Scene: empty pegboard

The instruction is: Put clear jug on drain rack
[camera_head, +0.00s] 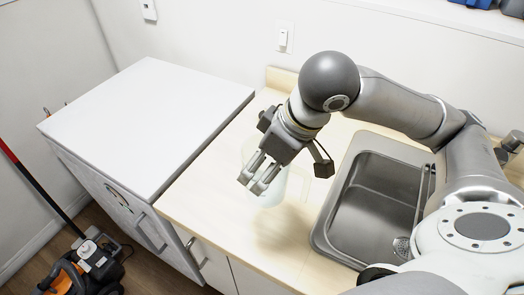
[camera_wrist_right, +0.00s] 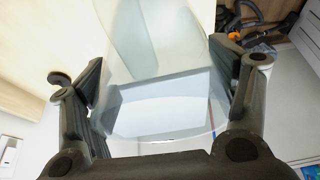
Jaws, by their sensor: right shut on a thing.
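The clear jug (camera_head: 272,192) is a faint, see-through shape over the pale counter, left of the sink. It also fills the middle of the right wrist view (camera_wrist_right: 155,112), between the two dark fingers. My right gripper (camera_head: 255,184) is shut on the jug, one finger at each side of it in the wrist view. The gripper hides part of the jug in the head view. Whether the jug's base touches the counter is hard to tell. I see no drain rack in either view. My left gripper is not in view.
A metal sink (camera_head: 372,200) is set into the counter (camera_head: 205,185), right of the jug. A white-topped cabinet (camera_head: 150,115) stands to the left. An orange and black machine (camera_head: 85,268) is on the floor. Bare counter lies in front of the jug.

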